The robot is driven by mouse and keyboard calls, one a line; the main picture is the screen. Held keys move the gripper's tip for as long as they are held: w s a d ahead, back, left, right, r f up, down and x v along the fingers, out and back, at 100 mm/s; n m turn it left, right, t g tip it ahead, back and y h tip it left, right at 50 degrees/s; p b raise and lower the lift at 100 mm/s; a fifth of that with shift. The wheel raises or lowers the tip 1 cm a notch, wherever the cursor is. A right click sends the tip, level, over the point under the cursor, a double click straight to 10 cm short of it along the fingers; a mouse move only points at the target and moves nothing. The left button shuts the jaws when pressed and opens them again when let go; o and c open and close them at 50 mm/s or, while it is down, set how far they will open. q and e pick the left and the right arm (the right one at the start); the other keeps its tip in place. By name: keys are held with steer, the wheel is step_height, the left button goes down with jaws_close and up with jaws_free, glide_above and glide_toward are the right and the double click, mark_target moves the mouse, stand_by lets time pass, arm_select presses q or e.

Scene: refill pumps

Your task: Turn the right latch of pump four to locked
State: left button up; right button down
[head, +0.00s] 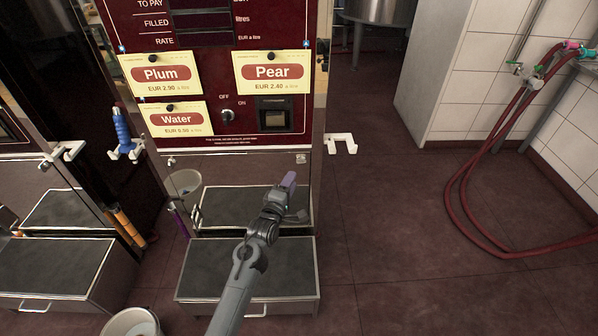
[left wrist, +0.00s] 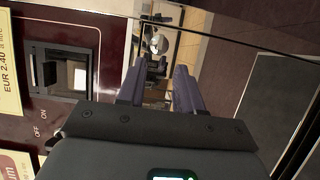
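The dark red pump panel (head: 222,100) with Plum, Pear and Water cards stands in the middle of the head view; I see no pump number. A small pale latch (head: 302,158) sits at the upper right of the shiny door (head: 240,170) below the panel, and another latch (head: 171,161) at its upper left. I cannot tell how the latches are turned. My left gripper (head: 289,181) is below and slightly left of the right latch. In the left wrist view, its two purple-grey fingers (left wrist: 158,88) are apart with nothing clearly held between them. My right gripper is not in view.
A switch knob (head: 227,115) and dark slot (head: 274,114) are above the door. A grey-topped step (head: 250,265) juts out below. A white holder (head: 341,143) sticks out right. Red hoses (head: 456,195) hang far right. The floor (head: 400,240) between is clear.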

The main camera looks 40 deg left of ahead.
mark_target(300, 164)
arm_select(q)
steer(key=shift+b+x, duration=1.65)
steer(key=shift+x, duration=2.4)
jaws_close()
